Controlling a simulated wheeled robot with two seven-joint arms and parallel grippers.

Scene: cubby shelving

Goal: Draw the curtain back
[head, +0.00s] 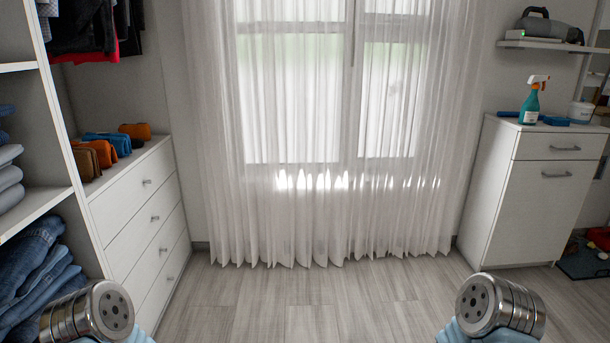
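A white sheer curtain (330,215) hangs in folds across the window (300,90) on the far wall, centre of the head view. It spreads over the full width of the window, and its hem ends just above the floor. The window frame and green outside show through the cloth. The curtain's top and its rail are above the picture. I cannot tell if it is one panel or two. Metal joints of my left and right arms show at the bottom corners, well short of the curtain. Neither gripper's fingers are in view.
A white drawer chest (143,225) with rolled items stands left, beside shelves of folded jeans (35,275). A white cabinet (545,190) with a spray bottle (533,100) stands right. The wooden floor (320,300) before the curtain is clear.

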